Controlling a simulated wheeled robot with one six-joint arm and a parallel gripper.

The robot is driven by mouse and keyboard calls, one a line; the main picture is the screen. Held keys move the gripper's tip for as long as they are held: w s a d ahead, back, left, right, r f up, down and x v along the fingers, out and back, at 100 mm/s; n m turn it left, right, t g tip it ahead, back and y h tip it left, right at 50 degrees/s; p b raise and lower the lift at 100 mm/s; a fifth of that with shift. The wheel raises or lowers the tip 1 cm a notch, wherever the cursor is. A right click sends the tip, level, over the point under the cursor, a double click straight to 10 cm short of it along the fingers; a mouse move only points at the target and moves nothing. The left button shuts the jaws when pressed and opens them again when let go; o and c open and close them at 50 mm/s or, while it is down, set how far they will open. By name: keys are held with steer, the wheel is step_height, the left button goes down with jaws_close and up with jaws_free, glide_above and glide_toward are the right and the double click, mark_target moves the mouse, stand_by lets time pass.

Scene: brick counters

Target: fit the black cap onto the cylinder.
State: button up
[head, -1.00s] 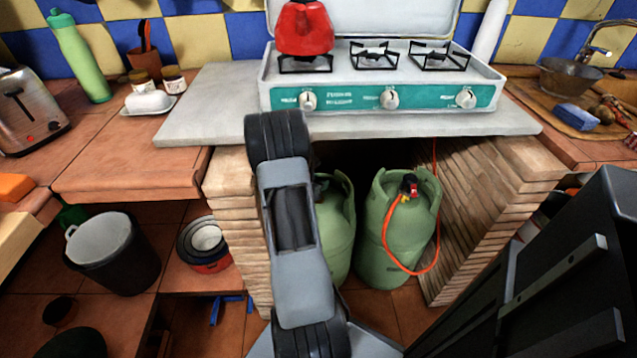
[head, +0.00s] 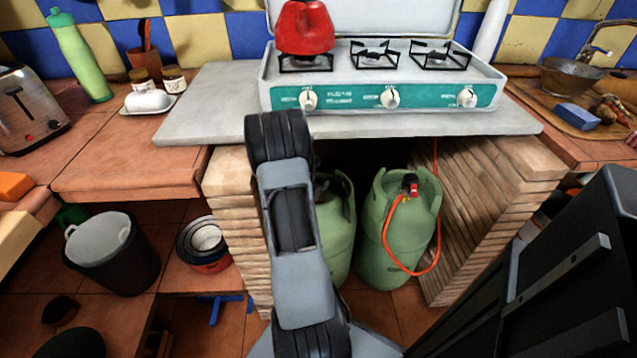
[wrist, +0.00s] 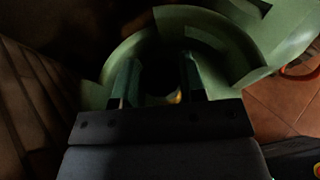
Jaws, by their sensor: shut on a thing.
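Two green gas cylinders stand under the counter. The left cylinder (head: 337,235) is partly hidden behind my arm in the head view. Its green collar (wrist: 118,62) curves around my gripper (wrist: 158,64) in the wrist view. The gripper's fingers point down into the collar and are closed on the black cap (wrist: 158,78), a dark shape that barely stands out in the shadow. A small yellowish spot shows by the right finger, perhaps the valve. I cannot tell whether the cap touches the valve. The head view does not show my gripper.
The right cylinder (head: 385,240) carries a red regulator (head: 410,188) and an orange hose (head: 388,255). Brick walls (head: 480,210) bound the niche on both sides. The grey slab (head: 400,126) with the stove (head: 350,98) lies overhead, close to my arm.

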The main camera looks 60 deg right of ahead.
steer(key=shift+f+b, duration=1.05)
steer(key=shift+b, duration=0.1)
stand_by(1.3)
